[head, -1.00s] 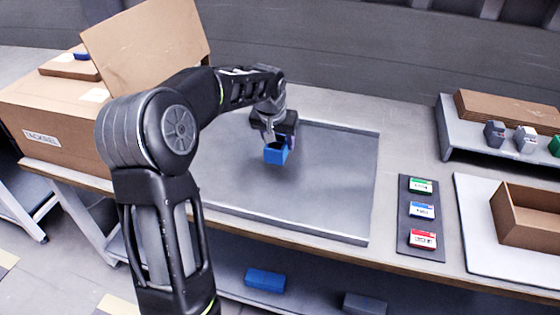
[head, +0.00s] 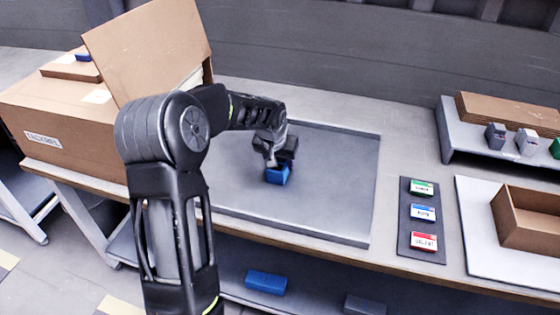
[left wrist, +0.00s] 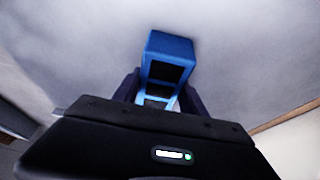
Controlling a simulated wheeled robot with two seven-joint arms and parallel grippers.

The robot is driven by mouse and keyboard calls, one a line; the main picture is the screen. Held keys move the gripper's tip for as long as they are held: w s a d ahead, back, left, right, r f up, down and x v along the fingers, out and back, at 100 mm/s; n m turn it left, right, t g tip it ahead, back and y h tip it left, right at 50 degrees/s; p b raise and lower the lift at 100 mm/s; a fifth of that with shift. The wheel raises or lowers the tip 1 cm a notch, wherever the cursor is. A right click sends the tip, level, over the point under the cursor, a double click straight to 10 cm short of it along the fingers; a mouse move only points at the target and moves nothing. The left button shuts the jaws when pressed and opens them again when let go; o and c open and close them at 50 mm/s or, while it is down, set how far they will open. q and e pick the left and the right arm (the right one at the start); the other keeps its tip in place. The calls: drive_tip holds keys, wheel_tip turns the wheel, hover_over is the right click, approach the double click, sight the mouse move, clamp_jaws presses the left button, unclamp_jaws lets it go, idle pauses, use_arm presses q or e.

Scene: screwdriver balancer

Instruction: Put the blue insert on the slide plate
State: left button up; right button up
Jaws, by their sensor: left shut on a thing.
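The blue insert (head: 277,175) is a small blue block with dark openings, seen best in the left wrist view (left wrist: 170,46). My left gripper (head: 280,160) is shut on it, with a finger on either side in the left wrist view (left wrist: 158,92). The insert is low over the middle-left of the grey slide plate (head: 335,190), a wide flat tray with a raised rim. I cannot tell whether its underside touches the plate. The gripper hides the insert's top in the head view. My right gripper is not in view.
A large open cardboard box (head: 70,110) stands at the left. A dark strip (head: 422,240) with green, blue and red cards lies right of the plate. An open brown box (head: 525,215) is at the far right. A blue block (head: 266,282) lies on the lower shelf.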

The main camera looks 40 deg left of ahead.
use_arm(q)
drive_tip(key=shift+f, duration=0.25)
drive_tip(key=o, duration=1.3)
drive_tip(key=shift+r, duration=0.15)
drive_tip(key=shift+r, duration=0.1)
drive_tip(key=shift+r, duration=0.2)
drive_tip(key=v, duration=1.1)
drive_tip(key=shift+s+d+r, duration=0.1)
drive_tip(key=shift+s+r, duration=0.15)
drive_tip(key=shift+r, duration=0.05)
